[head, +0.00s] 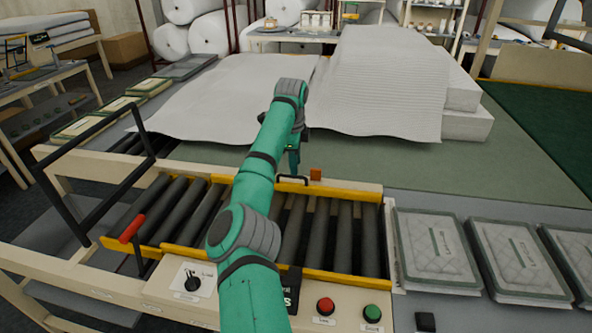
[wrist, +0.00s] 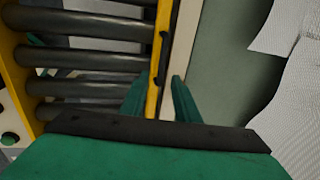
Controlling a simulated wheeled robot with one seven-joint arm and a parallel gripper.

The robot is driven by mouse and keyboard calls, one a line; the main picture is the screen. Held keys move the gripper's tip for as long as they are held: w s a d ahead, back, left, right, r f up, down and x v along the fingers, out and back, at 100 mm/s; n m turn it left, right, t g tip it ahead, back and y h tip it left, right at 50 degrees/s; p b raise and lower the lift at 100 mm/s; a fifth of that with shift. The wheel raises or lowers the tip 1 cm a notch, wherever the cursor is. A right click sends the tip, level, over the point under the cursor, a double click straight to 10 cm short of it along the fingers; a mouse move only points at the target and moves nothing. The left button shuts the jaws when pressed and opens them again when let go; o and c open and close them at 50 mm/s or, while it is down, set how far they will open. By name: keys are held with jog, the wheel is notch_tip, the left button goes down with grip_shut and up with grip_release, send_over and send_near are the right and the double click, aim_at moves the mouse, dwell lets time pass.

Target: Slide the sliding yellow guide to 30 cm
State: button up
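The yellow guide (head: 345,192) runs along the far side of the dark roller bed, with a black handle (head: 292,179) on it. In the wrist view the yellow guide (wrist: 153,100) runs up and down the picture, and its black handle (wrist: 163,60) lies just ahead of the fingers. My gripper (head: 293,166) is above the handle area. In the wrist view my gripper (wrist: 159,90) is open, with one green finger on each side of the guide. I cannot tell whether the fingers touch it. No scale marking is readable.
A second yellow rail (head: 345,281) edges the near side of the rollers. White wadding sheets (head: 375,85) lie on the table behind. Red (head: 325,306) and green (head: 372,312) buttons are on the front panel. Packed pads (head: 435,245) lie to the right.

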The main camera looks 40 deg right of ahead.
notch_tip(320, 180, up, 6)
jog(key=a, duration=0.1)
jog(key=shift+s+a, duration=0.2)
dwell(0.4)
